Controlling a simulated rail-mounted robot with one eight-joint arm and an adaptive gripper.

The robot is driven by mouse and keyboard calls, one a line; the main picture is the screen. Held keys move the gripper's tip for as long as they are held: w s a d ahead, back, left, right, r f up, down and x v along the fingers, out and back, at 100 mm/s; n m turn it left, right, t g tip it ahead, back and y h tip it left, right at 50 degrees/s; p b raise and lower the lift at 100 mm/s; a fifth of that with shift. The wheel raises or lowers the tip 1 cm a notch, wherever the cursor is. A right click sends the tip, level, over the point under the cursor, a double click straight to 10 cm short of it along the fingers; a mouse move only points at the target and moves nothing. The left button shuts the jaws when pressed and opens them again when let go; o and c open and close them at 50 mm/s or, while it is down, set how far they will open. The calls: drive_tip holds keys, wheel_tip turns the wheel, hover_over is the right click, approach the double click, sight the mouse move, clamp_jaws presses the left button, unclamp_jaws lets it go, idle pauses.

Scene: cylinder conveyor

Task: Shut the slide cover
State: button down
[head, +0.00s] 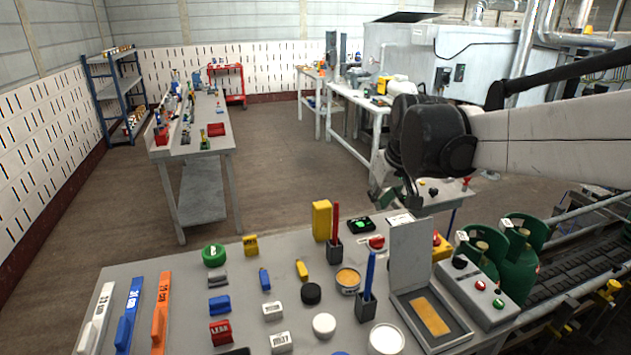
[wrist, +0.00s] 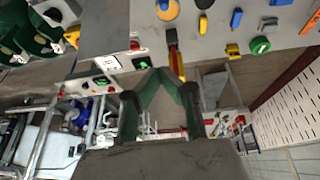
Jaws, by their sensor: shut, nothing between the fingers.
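A grey box (head: 462,335) stands open at the front right of the table in the head view, with an orange plate (head: 430,312) inside. Its flat grey cover (head: 411,255) stands upright at the box's back edge. My gripper (head: 413,203) is just above and behind the cover's top edge; I cannot tell whether it touches. In the wrist view my gripper's green fingers (wrist: 162,72) meet at the tips and hold nothing.
Air above the table is free.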

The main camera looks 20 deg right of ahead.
drive_tip(key=w+d+f+g+p, duration=0.1)
drive_tip(key=w+d+f, duration=0.2)
drive_tip(key=w+d, duration=0.4)
drive_tip(key=w+d+f+g, duration=0.1)
drive_tip(key=w+d+f, duration=0.3)
drive_tip(key=w+d, duration=0.3)
wheel_tip(320, 180, down, 9)
drive_tip(key=s+p, duration=0.1)
drive_tip(key=shift+s+f+y+p, duration=0.15)
drive_tip(key=shift+s+y+p, duration=0.15)
drive_tip(key=shift+s+p, duration=0.05)
drive_tip(key=shift+d, duration=0.1)
drive_tip(key=shift+s, duration=0.15)
